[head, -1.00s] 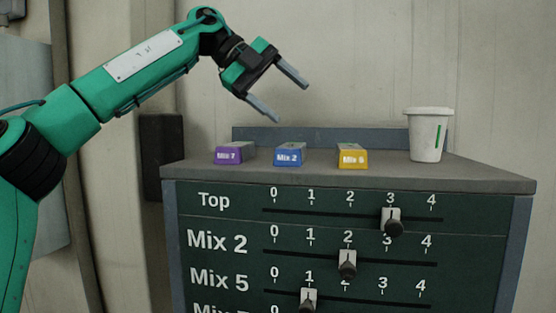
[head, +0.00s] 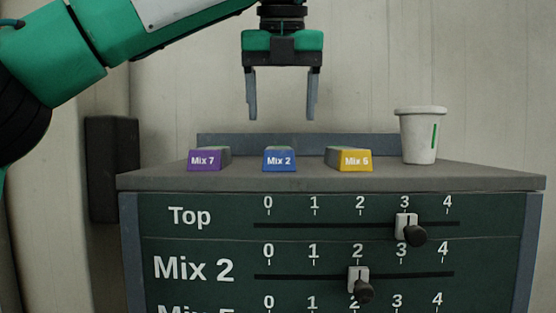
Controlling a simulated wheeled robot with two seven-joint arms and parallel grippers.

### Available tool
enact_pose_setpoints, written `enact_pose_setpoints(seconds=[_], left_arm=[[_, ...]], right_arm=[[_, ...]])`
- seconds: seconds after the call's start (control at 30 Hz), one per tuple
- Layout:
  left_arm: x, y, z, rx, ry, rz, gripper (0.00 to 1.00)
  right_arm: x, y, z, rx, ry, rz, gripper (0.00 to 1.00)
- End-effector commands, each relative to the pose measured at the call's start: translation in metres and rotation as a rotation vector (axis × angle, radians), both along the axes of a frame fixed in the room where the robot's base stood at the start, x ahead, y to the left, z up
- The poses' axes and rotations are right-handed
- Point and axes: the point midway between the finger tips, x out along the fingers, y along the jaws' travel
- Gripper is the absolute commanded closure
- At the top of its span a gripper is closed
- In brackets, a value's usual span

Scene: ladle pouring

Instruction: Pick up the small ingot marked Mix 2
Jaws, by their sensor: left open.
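The small blue ingot marked Mix 2 (head: 280,160) lies on the grey top of the cabinet, between a purple ingot marked Mix 7 (head: 207,160) and a yellow ingot whose label looks like Mix 5 or Mix 6 (head: 354,160). My left gripper (head: 282,117) is open and empty, with its fingers pointing straight down. In the picture it hangs above the blue ingot, apart from it. My right gripper is not in view.
A white lidded cup (head: 420,138) stands on the cabinet top (head: 330,182) at the right. A low blue-grey ledge (head: 290,140) runs behind the ingots. The front panel carries numbered sliders, including one for Top (head: 405,227) and one for Mix 2 (head: 359,281).

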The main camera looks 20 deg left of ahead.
Motion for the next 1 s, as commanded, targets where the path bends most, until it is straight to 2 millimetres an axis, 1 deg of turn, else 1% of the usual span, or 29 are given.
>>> enact_pose_setpoints(seconds=[0.1, 0.27, 0.43, 0.53, 0.7, 0.83, 1.0], left_arm=[[0.006, 0.003, -0.014, 0.001, 0.000, 0.001, 0.30], [0.009, 0.003, -0.023, -0.001, 0.000, 0.001, 0.30], [0.013, 0.007, -0.033, -0.001, 0.001, 0.001, 0.30], [0.017, 0.010, -0.044, 0.000, 0.001, 0.001, 0.30], [0.024, 0.012, -0.064, -0.001, 0.002, 0.002, 0.30], [0.026, 0.013, -0.071, -0.002, 0.000, 0.002, 0.30], [0.027, 0.013, -0.072, -0.003, 0.000, 0.002, 0.30]], right_arm=[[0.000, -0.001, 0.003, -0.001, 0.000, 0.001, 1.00], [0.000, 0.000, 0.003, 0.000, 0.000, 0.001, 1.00], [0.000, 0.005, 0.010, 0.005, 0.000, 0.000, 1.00], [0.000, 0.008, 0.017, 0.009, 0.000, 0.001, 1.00], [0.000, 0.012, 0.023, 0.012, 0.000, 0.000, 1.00], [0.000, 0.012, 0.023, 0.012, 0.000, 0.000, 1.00], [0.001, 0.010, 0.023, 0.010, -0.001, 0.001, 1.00]])
